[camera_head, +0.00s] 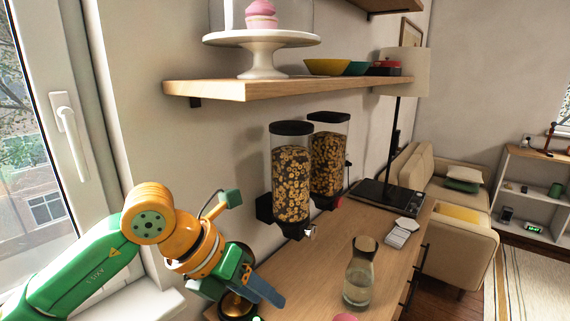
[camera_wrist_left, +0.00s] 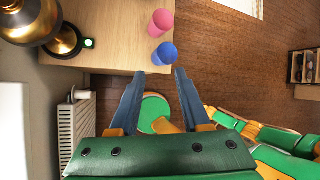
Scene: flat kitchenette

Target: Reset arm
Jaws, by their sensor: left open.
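My left gripper (camera_head: 268,292) is at the lower left of the head view, over the near end of the wooden counter (camera_head: 385,265). In the left wrist view its two blue-grey fingers (camera_wrist_left: 160,72) are spread apart, with nothing held between them. A blue round object (camera_wrist_left: 165,53) and a pink one (camera_wrist_left: 161,22) stand on the counter corner beyond the fingertips. Green and orange arm parts of mine show at the lower right of that view. My right gripper cannot be made out.
Two cereal dispensers (camera_head: 291,180) (camera_head: 329,160) hang at the wall, below a shelf (camera_head: 250,90) with a cake stand (camera_head: 262,40). A glass carafe (camera_head: 359,285) stands on the counter. A window (camera_head: 45,130) is at left. A brass-coloured object (camera_wrist_left: 28,20) is near the gripper.

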